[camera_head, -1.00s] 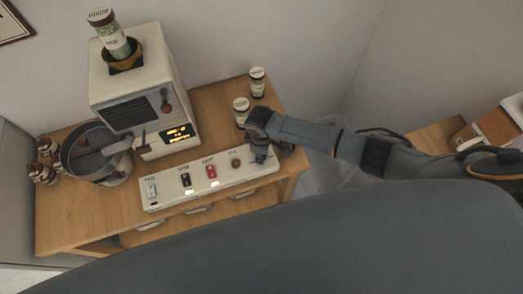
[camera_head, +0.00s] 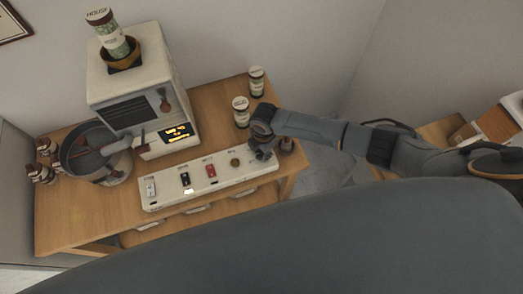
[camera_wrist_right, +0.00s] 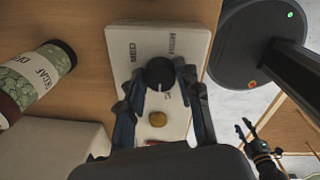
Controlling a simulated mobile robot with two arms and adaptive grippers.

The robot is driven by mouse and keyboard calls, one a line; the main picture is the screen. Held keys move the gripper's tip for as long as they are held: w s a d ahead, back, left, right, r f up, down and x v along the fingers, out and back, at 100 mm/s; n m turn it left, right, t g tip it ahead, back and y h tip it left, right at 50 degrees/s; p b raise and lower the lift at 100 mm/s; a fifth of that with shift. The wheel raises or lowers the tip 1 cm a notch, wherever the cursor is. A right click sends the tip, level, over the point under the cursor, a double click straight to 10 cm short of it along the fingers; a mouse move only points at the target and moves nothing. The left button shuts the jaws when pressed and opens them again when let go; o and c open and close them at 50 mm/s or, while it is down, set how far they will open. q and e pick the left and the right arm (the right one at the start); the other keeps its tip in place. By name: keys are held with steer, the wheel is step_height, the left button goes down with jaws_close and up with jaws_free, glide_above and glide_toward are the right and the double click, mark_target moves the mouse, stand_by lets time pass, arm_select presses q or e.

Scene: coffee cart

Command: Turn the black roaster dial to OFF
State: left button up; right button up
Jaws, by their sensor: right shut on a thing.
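The black roaster dial (camera_wrist_right: 160,73) sits near the end of the white control panel (camera_wrist_right: 120,45), which also shows in the head view (camera_head: 152,205). MED and HIGH are legible beside it; other lettering is partly hidden. My right gripper (camera_wrist_right: 162,80) has its fingers on both sides of the dial and is shut on it. In the head view my right gripper (camera_head: 262,153) covers the dial at the panel's right end. In the right wrist view, another gripper (camera_wrist_right: 257,128), apparently my left, hangs off to the lower right with its fingers apart, away from the panel.
A brass button (camera_head: 235,162), a red switch (camera_head: 211,171) and a black switch (camera_head: 185,179) line the panel. The roaster (camera_head: 140,90) and pan (camera_head: 95,152) stand behind. Two jars, one of them a near jar (camera_head: 241,112), stand close behind my right gripper.

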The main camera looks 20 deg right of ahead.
steer(key=shift+n+b, duration=0.3)
steer(key=shift+n, duration=1.3)
steer(key=o, duration=1.1)
steer(key=shift+o, duration=0.2)
steer(key=shift+r, duration=0.1)
step_height(320, 180, up, 12)
steer(key=shift+s+d, duration=0.25)
